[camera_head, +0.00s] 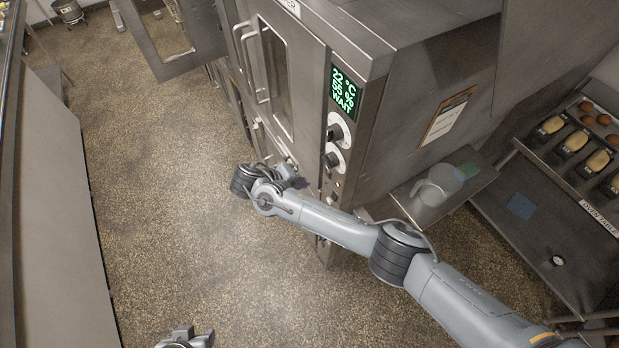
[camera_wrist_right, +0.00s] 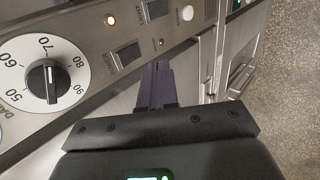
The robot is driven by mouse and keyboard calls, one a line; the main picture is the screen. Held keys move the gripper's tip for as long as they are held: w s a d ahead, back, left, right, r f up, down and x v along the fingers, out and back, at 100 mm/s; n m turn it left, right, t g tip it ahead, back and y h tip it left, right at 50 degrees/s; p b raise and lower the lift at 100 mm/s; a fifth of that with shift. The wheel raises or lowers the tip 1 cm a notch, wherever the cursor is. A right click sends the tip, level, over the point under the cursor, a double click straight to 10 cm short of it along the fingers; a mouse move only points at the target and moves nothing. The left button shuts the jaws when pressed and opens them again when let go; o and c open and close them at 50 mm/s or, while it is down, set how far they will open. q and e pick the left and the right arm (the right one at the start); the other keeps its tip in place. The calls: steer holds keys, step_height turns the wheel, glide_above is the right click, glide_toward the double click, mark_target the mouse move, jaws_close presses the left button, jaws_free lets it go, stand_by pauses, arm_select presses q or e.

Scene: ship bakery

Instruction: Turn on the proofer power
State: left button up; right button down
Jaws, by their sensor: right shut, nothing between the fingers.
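The proofer (camera_head: 385,60) is a steel cabinet with a lit green display (camera_head: 343,92) reading 22 °C, 55 % and WAIT. Two dials sit below the display; one dial (camera_wrist_right: 45,82) shows large in the right wrist view. Contact cannot be told. My left gripper (camera_head: 187,339) is partly cut off at the bottom.
A shelf (camera_head: 428,207) with a clear jug (camera_head: 437,185) juts from the proofer's side. An open steel door (camera_head: 172,38) is at the back. The speckled floor (camera_head: 160,200) is clear.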

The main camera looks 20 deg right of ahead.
arm_select(q)
steer(key=shift+f, duration=0.3)
arm_select(e)
steer(key=a+f+v, duration=0.1)
steer(key=v, duration=0.6)
steer(key=shift+s+a+r, duration=0.15)
steer(key=shift+s+a, duration=0.05)
steer(key=shift+a, duration=0.15)
